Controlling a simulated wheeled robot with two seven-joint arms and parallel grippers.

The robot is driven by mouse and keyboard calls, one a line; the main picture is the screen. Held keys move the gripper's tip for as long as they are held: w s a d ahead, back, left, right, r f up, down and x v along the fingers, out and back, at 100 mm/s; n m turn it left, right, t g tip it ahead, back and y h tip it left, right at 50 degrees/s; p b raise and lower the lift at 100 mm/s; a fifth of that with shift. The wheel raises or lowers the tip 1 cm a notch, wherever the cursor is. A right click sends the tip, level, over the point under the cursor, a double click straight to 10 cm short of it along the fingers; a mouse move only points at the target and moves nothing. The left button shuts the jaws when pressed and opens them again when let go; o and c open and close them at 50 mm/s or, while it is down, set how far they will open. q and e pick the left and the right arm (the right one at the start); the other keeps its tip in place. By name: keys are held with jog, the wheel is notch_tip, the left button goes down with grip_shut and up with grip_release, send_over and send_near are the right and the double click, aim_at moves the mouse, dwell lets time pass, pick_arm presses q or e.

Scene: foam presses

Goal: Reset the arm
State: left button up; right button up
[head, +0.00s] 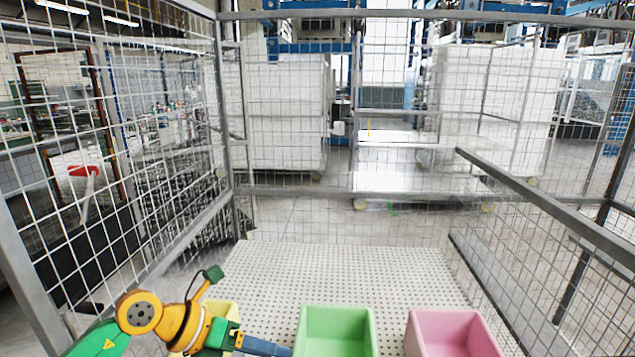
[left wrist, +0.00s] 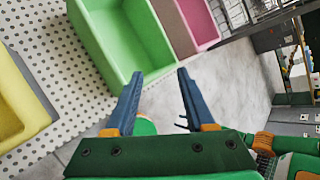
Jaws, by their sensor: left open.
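My left arm comes in from the lower left in the head view, with its gripper (head: 262,346) low in front of the yellow bin (head: 218,310) and beside the green bin (head: 336,318). In the left wrist view, my left gripper (left wrist: 156,97) has its two blue fingers spread apart with nothing between them. The fingers point toward the near edge of the green bin (left wrist: 122,40), apart from the yellow bin (left wrist: 22,100). My right gripper does not show in either view.
A pink bin (head: 452,334) stands right of the green one. The bins are on a white perforated surface (head: 345,270). Wire mesh fencing with metal rails (head: 225,110) encloses the left, back and right. The perforated surface behind the bins is clear.

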pick_arm(q)
jog(key=s+d+r+n+t+h, duration=0.2)
jog(key=d+r+n+h, duration=0.1)
jog(key=d+r+h, duration=0.5)
notch_tip(320, 180, up, 4)
jog(key=w+f+n+t, duration=0.1)
jog(key=w+n+t, duration=0.2)
jog(key=n+t, duration=0.55)
jog(key=s+a+f+n+t+y, duration=0.1)
jog(key=s+a+f+n+y, duration=0.1)
jog(key=a+f+n+y, duration=1.7)
jog(key=s+d+f+n+g+h, duration=0.1)
jog(key=s+f+n+g, duration=0.4)
jog(key=s, duration=0.6)
jog(key=s+d+f+n+g+h, duration=0.1)
jog(key=s+d+f+n+g, duration=0.15)
jog(key=s+f+g, duration=0.6)
notch_tip(320, 180, down, 18)
jog(key=s+b, duration=0.3)
jog(key=b, duration=0.1)
jog(key=s+a+f+b, duration=0.3)
jog(key=s+f, duration=0.9)
jog(key=f, duration=0.2)
jog(key=shift+s+f+b, duration=0.15)
jog(key=shift+f+b, duration=0.1)
jog(key=shift+b, duration=0.1)
